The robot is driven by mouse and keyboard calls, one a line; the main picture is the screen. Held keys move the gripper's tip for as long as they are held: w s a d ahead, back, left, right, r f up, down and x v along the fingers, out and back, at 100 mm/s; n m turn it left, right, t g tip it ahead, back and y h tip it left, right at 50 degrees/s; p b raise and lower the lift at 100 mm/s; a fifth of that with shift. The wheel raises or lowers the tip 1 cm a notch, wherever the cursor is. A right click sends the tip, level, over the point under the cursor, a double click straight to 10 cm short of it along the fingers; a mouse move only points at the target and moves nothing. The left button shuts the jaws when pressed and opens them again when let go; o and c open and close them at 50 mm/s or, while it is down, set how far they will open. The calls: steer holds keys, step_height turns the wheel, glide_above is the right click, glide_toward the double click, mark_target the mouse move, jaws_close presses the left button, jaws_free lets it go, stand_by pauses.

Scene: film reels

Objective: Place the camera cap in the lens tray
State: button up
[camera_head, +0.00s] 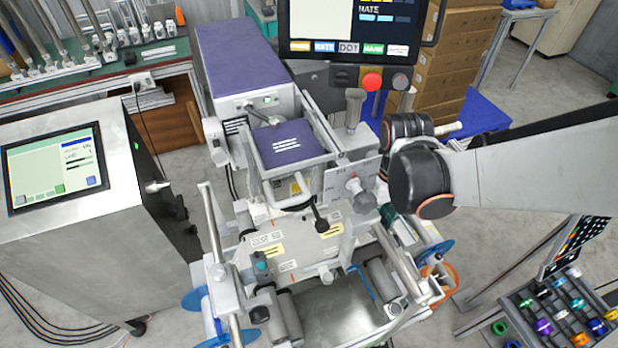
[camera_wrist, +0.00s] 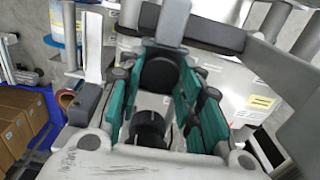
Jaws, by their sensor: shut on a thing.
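In the wrist view, my gripper (camera_wrist: 165,68) has teal-padded fingers on either side of a dark round piece, which I take to be the camera cap (camera_wrist: 158,73). The fingers are shut on it near their tips. A second black cylinder (camera_wrist: 150,127) shows nearer the palm; I cannot tell what it belongs to. In the head view, my arm reaches in from the right over the machine; the fingers and cap cannot be made out there. I cannot identify the lens tray with certainty in either view.
The machine (camera_head: 300,250) fills the middle, with rails, rollers and a raised purple-topped box (camera_head: 290,143). A console screen (camera_head: 58,168) stands left and a monitor (camera_head: 350,25) above. A rack of coloured rings (camera_head: 555,315) is at lower right. Cardboard boxes (camera_head: 450,65) stand behind.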

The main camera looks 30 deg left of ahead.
steer(key=o, duration=0.9)
